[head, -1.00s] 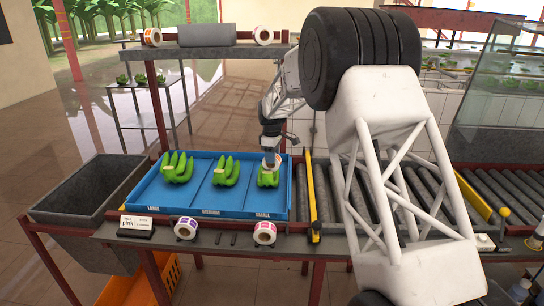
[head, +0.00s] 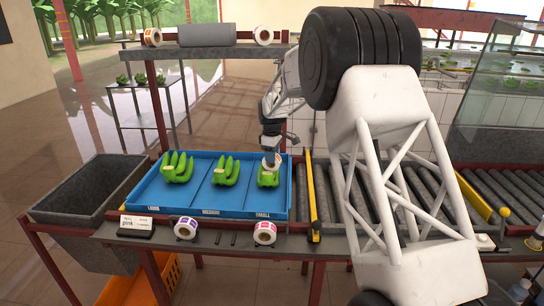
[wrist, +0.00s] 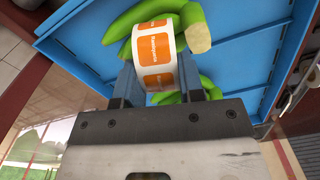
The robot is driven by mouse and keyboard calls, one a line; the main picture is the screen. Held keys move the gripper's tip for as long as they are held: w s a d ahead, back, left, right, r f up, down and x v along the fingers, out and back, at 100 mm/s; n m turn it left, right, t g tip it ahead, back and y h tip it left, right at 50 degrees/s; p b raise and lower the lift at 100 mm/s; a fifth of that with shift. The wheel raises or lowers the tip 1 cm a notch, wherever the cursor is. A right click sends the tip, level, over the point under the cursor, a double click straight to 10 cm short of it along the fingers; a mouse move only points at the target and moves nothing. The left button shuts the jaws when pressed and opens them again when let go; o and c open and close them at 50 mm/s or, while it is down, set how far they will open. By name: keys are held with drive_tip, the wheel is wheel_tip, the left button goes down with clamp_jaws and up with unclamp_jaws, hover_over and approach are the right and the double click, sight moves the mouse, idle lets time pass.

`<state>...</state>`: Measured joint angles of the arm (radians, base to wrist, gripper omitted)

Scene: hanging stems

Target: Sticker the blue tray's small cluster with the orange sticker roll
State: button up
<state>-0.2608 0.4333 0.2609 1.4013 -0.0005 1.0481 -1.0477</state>
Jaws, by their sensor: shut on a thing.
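The blue tray (head: 240,208) lies on the bench with three sections labelled large, medium and small. The small cluster (head: 268,180) of green bananas sits in the right section. My gripper (head: 270,154) is above this cluster and shut on the orange sticker roll (wrist: 155,55), which has orange labels on white backing. In the wrist view the roll is between the fingers, in front of the green bananas (wrist: 195,27) and very close to them. I cannot tell whether it touches them. The roll hides part of the cluster.
A large cluster (head: 178,166) and a medium cluster (head: 226,171) sit in the other sections. Purple (head: 186,228) and pink (head: 265,233) label rolls stand at the bench front. A shelf (head: 210,52) holds more rolls. A grey bin (head: 90,190) is left; a roller conveyor (head: 330,195) is right.

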drive_tip(key=shift+r, duration=3.45)
